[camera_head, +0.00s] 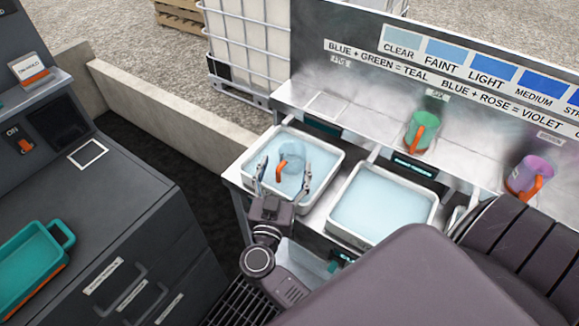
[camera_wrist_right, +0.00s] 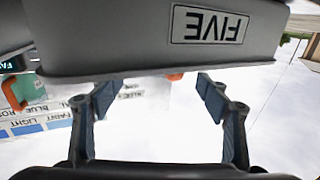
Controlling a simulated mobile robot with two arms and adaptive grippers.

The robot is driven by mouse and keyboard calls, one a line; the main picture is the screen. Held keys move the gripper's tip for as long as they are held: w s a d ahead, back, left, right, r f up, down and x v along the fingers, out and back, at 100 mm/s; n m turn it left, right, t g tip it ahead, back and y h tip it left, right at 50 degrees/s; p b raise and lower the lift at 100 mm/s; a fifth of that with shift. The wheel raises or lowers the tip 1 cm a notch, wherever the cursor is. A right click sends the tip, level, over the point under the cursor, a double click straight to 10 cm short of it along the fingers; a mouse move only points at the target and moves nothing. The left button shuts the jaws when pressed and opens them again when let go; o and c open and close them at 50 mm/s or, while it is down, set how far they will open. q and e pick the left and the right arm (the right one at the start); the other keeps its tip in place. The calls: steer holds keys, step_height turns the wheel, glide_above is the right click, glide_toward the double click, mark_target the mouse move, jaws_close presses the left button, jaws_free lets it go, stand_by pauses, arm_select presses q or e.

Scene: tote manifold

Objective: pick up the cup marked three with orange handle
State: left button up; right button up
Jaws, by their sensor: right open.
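A pale blue see-through cup (camera_head: 291,154) with an orange handle is at the left water-filled tray (camera_head: 329,189), its handle facing my right gripper (camera_head: 284,174). The gripper's fingers are spread open, one on each side in the picture; I cannot tell how near they are to the cup. In the right wrist view the open fingers (camera_wrist_right: 157,92) are empty, and an orange bit shows beyond. The left gripper is not seen.
A second water-filled tray (camera_head: 431,217) sits to the right. In the right wrist view a grey body marked FIVE (camera_wrist_right: 211,27) fills the top, close to the fingers. A dark counter (camera_head: 140,190) with a teal tray (camera_head: 62,234) is at left.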

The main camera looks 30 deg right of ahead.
mark_target(290, 161)
steer(key=b+x, duration=0.1)
steer(key=x, duration=0.2)
steer(key=b+x, duration=0.1)
steer(key=shift+s+d+f+b, duration=0.1)
steer(key=shift+d+f+b, duration=0.15)
steer(key=shift+d+b, duration=0.15)
steer(key=shift+w+d, duration=0.3)
steer(key=shift+w, duration=0.05)
steer(key=shift+s+r, duration=0.1)
steer(key=c, duration=1.4)
